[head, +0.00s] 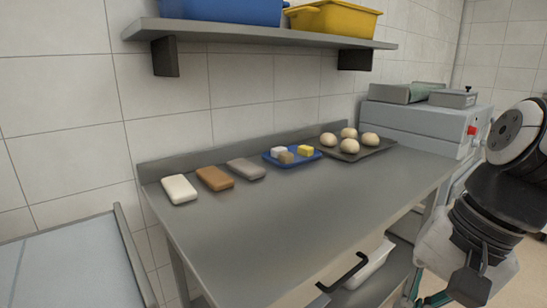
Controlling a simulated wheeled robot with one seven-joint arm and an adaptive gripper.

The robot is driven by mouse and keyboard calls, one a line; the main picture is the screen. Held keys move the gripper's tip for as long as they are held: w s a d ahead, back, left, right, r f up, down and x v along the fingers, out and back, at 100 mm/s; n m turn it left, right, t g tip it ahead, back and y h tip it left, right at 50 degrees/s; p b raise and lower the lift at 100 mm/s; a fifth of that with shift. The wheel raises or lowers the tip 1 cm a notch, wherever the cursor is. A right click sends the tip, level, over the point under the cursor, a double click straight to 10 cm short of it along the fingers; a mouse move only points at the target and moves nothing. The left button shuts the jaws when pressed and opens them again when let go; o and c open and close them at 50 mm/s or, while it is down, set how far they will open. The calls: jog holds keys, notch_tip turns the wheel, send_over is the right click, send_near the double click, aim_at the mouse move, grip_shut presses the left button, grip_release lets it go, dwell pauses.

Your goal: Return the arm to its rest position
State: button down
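My arm comes in at the right edge of the head view, its white and dark links folded beside the right end of the steel table (290,215). My gripper (472,275) seems to be the dark part pointing down at the lower right. Its fingertips cannot be made out, so I cannot tell whether it is open or shut. It is apart from the items on the table top.
On the table lie white (179,189), brown (214,178) and grey (246,169) blocks, a blue tray (267,157) with small pieces, and a dark tray (372,151) with dough balls. A shelf (260,36) hangs above. A grey machine (420,120) stands behind right.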

jog(key=s+d+f+n+h, duration=0.1)
jog(key=s+d+n+h, duration=0.25)
jog(key=s+n, duration=0.55)
notch_tip(320, 180, up, 19)
jog(key=s+a+m+t+p, duration=0.1)
jog(key=s+t+p, duration=0.1)
jog(key=p, duration=1.5)
jog(key=shift+f+m+t, duration=0.2)
jog(key=shift+m+t, duration=0.1)
jog(key=shift+t, duration=0.2)
jog(key=shift+w, duration=0.1)
